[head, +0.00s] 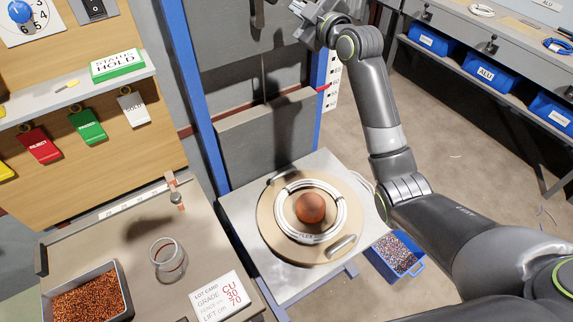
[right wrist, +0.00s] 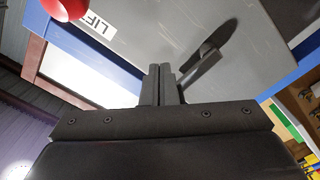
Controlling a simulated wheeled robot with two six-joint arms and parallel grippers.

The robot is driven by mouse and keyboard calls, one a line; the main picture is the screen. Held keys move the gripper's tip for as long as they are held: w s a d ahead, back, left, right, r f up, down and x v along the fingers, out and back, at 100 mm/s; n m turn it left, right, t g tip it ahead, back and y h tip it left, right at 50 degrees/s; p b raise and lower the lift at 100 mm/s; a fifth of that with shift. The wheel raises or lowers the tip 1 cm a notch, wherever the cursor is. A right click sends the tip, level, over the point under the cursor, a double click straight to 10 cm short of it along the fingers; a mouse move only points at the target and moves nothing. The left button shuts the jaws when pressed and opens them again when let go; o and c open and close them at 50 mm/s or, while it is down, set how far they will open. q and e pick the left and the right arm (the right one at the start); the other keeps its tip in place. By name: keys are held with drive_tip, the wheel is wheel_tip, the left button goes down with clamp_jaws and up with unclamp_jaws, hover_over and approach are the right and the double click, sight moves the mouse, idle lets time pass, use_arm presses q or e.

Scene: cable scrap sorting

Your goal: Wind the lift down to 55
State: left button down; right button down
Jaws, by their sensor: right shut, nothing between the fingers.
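The lift stands in the head view between blue posts (head: 190,85), with a grey panel (head: 265,135) behind a pale plate (head: 238,212). A white scale strip (head: 334,78) with dark marks runs along the right post, and a red pointer (head: 323,88) is beside it; its reading is too small to tell. A dark handle-like part (head: 258,14) shows at the top edge; a dark lever (right wrist: 208,62) shows against grey metal in the right wrist view. My right gripper (head: 300,10) is shut and empty near the top; its fingers (right wrist: 161,72) are together, apart from the red knob (right wrist: 65,8).
The lot card (head: 218,297) reads CU, 30 and lift 70. A glass jar (head: 167,260) and granule tray (head: 125,290) stand left; a blue bin (head: 412,272) is right.

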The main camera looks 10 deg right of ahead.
drive_tip(key=shift+s+a+r+p, duration=0.25)
drive_tip(key=shift+a+r+p, duration=0.1)
drive_tip(key=shift+a+r, duration=0.2)
drive_tip(key=shift+s+a+r+p, duration=0.2)
drive_tip(key=shift+a+r+p, duration=0.1)
drive_tip(key=shift+a+r, duration=0.2)
drive_tip(key=shift+w+d, duration=0.1)
drive_tip(key=shift+d, duration=0.1)
drive_tip(key=p+v, duration=0.2)
drive_tip(key=v, duration=0.6)
drive_tip(key=shift+d, duration=0.45)
drive_tip(key=shift+w+f, duration=0.1)
drive_tip(key=shift+w, duration=0.05)
